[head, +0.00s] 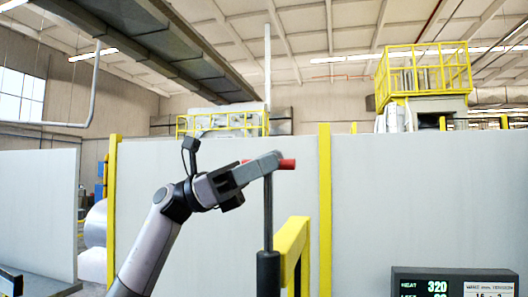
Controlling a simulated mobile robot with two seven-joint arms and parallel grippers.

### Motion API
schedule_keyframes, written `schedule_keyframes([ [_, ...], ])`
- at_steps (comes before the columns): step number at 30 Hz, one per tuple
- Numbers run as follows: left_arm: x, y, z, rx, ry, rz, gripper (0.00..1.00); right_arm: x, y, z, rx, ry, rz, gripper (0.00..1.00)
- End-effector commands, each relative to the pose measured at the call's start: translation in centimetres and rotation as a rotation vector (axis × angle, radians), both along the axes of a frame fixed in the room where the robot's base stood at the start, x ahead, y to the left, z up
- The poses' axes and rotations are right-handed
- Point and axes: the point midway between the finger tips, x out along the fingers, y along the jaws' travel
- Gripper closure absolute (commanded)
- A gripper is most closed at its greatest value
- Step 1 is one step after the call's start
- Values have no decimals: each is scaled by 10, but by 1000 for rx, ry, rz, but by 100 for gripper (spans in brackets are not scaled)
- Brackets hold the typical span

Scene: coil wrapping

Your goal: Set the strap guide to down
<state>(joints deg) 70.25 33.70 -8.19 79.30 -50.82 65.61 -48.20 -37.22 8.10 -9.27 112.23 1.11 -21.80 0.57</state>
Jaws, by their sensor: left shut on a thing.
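A lever with a red crossbar grip (288,164) stands in front of me in the head view. Its dark upright rod (267,212) rises from a black sleeve (268,272) at the bottom of the picture. I take this lever to be the strap guide; no label on it can be read. My left gripper (271,164) is shut on the red grip at the top of the rod and hides its middle. A bit of red shows on each side of the fingers. My right gripper is not in view.
A yellow rail (292,240) stands just right of the rod. A dark display panel (455,282) reading HEAT 320 is at the lower right. Pale grey wall panels (420,200) with yellow posts (324,215) close off the area behind. A pale roll (95,225) is at the left.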

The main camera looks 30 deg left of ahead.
Motion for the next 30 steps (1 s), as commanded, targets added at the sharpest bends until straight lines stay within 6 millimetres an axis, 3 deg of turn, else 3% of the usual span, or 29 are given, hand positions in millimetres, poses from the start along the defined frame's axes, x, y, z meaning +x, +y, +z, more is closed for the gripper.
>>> schedule_keyframes([
  [1, 1, 1, -21, 3, -2, 9, 100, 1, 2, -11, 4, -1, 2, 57],
  [9, 1, 1, -59, 2, -4, 10, 100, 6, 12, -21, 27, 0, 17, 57],
  [15, 1, 1, -69, 1, -5, 11, 100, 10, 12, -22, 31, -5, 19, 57],
  [26, 1, 1, -69, 2, -5, 11, 100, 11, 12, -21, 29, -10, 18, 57],
  [27, 1, 1, -69, 2, -5, 12, 72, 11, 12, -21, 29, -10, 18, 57],
  [29, 1, 1, -69, 1, -5, 11, 56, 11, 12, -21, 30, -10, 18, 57],
  [30, 1, 1, -69, 1, -5, 10, 56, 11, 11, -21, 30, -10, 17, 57],
])
